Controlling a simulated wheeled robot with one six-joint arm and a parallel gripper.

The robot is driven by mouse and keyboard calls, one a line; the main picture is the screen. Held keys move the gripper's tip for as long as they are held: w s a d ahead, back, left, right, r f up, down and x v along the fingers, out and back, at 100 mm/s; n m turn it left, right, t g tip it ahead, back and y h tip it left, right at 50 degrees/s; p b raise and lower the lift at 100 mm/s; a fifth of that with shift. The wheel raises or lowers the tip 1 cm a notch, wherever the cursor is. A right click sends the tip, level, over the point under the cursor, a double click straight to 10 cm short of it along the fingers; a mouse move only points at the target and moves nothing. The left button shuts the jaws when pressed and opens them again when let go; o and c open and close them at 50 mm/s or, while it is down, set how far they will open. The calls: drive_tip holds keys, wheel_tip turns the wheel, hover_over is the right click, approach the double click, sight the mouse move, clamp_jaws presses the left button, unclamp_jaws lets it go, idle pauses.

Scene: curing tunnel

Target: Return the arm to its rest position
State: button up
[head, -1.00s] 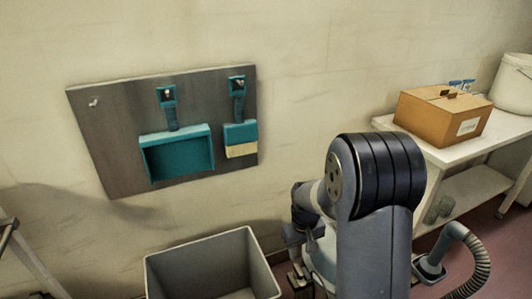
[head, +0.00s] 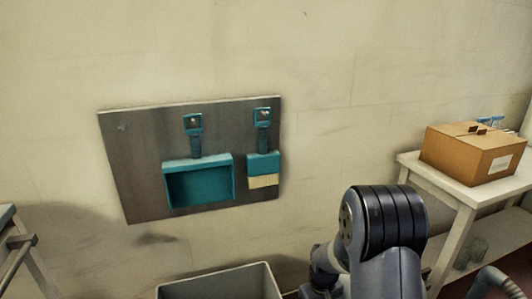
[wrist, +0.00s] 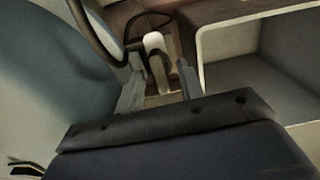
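My arm stands at the lower right of the head view, its dark-banded joint in front of the wall and its lower links cut off by the bottom edge. My gripper (wrist: 159,62) shows in the wrist view with two grey fingers apart and a gap between them. Nothing is clearly held; a pale rounded thing (wrist: 153,42) shows beyond the gap, and I cannot tell what it is. In the head view the fingers are hidden or out of the picture.
A grey board (head: 140,185) on the wall holds a teal dustpan (head: 198,187) and a teal brush (head: 263,168). A grey bin (head: 215,286) stands below. At right, a cardboard box (head: 468,153) sits on a white table (head: 436,181). A grey-edged frame (head: 28,262) stands at far left.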

drive_tip(key=shift+r, duration=0.1)
wheel_tip(320, 180, up, 11)
drive_tip(key=p, duration=0.3)
wheel_tip(320, 180, down, 12)
drive_tip(key=b, duration=0.3)
drive_tip(key=shift+r, duration=0.2)
drive_tip(key=shift+r+n, duration=0.15)
drive_tip(key=shift+n, duration=0.55)
drive_tip(key=n+b, duration=0.1)
drive_tip(key=n, duration=0.2)
drive_tip(key=n+b, duration=0.1)
drive_tip(key=n, duration=0.4)
drive_tip(key=shift+b, duration=0.3)
